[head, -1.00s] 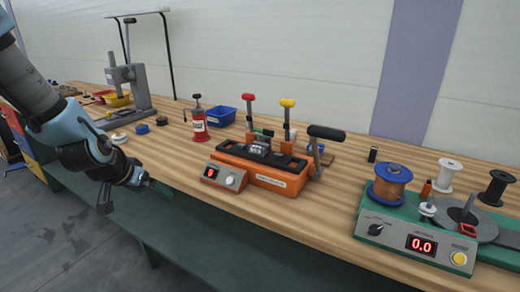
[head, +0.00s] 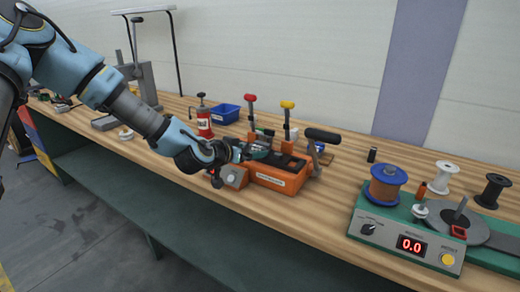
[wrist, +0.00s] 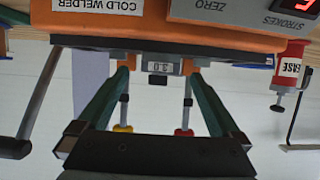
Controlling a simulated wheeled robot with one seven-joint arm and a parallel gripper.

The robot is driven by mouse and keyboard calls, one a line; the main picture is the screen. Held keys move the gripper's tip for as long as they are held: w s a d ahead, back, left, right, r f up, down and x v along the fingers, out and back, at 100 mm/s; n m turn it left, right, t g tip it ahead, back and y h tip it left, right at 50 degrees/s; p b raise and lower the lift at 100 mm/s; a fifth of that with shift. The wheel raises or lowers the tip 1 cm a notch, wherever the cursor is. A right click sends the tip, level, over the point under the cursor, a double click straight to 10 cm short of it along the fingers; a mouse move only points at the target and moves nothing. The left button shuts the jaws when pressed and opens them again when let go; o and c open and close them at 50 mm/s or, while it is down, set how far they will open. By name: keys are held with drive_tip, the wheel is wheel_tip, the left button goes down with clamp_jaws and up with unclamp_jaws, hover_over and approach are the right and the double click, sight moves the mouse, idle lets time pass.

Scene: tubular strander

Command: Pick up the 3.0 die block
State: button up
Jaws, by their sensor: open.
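The 3.0 die block (wrist: 160,68) shows in the wrist view as a small grey block with a "3.0" label, at the orange cold welder (wrist: 218,36). My gripper (wrist: 157,78) is open, with one green finger to each side of the block in that view. I cannot tell whether the fingers touch it. In the head view my gripper (head: 256,150) is over the left part of the orange cold welder (head: 276,182) and mostly hides the block.
Red-knobbed (head: 250,98) and yellow-knobbed levers (head: 287,105) stand behind the welder, and a black-gripped lever (head: 322,136) at its right. A red bottle (head: 205,124) and blue bin (head: 225,114) stand behind my wrist. A green machine (head: 405,232) is at right.

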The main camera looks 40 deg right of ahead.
sight(256, 148)
drive_tip(key=p+x, duration=0.2)
drive_tip(key=x, duration=0.2)
drive_tip(key=shift+r, duration=0.15)
drive_tip(key=shift+w+d+f, duration=0.1)
drive_tip(key=shift+d+f, duration=0.15)
drive_tip(key=shift+d, duration=0.1)
clamp_jaws()
idle(0.4)
drive_tip(key=shift+r, duration=0.1)
